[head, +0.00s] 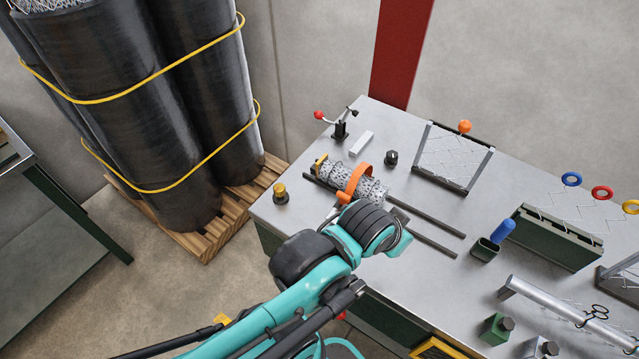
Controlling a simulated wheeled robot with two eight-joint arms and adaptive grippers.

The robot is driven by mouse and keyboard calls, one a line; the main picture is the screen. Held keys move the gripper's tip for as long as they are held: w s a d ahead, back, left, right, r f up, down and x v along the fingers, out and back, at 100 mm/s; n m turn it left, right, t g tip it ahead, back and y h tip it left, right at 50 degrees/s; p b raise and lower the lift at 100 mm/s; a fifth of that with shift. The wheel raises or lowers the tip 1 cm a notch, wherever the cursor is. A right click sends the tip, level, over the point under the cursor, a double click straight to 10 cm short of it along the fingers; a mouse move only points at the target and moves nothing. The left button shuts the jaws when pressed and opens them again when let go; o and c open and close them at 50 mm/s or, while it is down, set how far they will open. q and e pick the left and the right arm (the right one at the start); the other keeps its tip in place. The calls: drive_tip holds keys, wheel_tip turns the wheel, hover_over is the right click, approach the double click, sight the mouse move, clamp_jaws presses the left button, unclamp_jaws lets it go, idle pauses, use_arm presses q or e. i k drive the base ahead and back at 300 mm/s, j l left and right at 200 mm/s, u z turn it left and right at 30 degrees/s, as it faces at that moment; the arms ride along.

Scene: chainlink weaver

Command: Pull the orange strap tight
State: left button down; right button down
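The orange strap (359,178) loops around a rolled bundle of grey wire mesh (330,170) lying on the workbench. Its orange lower end (343,197) sticks out at the roll's near side. A teal and black arm, my left one, reaches in from the lower left. Its wrist is right beside the strap's lower end and covers part of the roll's near end. The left gripper's fingers are hidden behind the wrist, so I cannot tell whether they touch the strap. My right gripper is not in view.
Two dark rails (430,217) run along the grey workbench (400,115). A red-handled clamp (339,130), a yellow-topped knob (280,193) and a mesh frame (452,158) stand around the roll. Strapped black rolls (160,110) stand left.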

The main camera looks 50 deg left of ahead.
sight(345, 198)
drive_tip(key=u, duration=1.4)
